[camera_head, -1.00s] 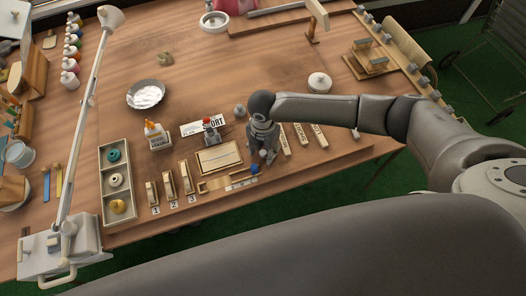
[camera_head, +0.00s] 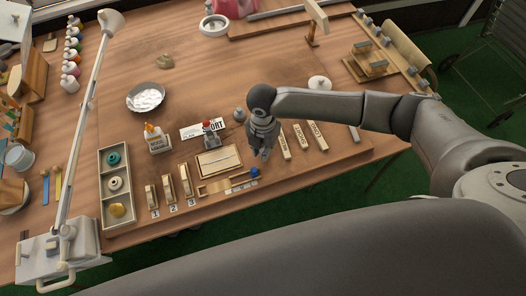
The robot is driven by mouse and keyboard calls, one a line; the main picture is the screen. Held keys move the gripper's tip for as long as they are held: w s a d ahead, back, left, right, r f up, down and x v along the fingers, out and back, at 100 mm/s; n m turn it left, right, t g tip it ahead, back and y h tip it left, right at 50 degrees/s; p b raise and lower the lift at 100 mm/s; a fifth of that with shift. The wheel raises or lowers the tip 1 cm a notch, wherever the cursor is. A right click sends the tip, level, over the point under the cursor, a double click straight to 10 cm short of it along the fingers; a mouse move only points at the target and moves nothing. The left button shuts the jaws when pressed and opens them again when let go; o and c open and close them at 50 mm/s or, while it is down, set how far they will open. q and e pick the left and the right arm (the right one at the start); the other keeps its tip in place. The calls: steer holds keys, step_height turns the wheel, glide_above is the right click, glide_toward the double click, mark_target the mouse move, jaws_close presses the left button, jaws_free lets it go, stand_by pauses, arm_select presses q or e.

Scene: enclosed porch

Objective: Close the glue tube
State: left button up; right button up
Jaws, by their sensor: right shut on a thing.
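My right gripper (camera_head: 264,154) points down above the bench's front part, well to the right of the bottle. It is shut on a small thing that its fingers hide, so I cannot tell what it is. A blue ball-shaped piece (camera_head: 255,172) lies just below and left of the fingertips, at the end of a wooden strip. My left gripper is not in view.
A tray with round spools (camera_head: 103,202) and numbered wooden blocks (camera_head: 169,190) lie near the front edge. A red-topped item (camera_head: 209,131) stands between bottle and gripper. A white lamp (camera_head: 79,140) rises at left. The bench's middle is mostly clear.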

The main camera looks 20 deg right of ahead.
arm_select(q)
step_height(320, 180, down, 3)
steer(key=b, duration=0.2)
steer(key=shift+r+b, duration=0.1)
steer(key=shift+b, duration=0.25)
arm_select(e)
steer(key=s+d+r, duration=0.9)
steer(key=d+r, duration=0.1)
steer(key=shift+s, duration=0.3)
steer(key=shift+d+r, duration=0.1)
steer(key=shift+r, duration=0.05)
steer(key=a+r+m, duration=0.2)
steer(key=r+m, duration=0.3)
steer(key=m, duration=0.8)
steer(key=w+a+r+m, duration=0.1)
steer(key=r+m, duration=0.4)
steer(key=m, duration=0.8)
steer(key=shift+w+a, duration=0.2)
steer(key=shift+a, duration=0.55)
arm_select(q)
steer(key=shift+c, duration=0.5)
arm_select(e)
steer(key=shift+a, duration=0.1)
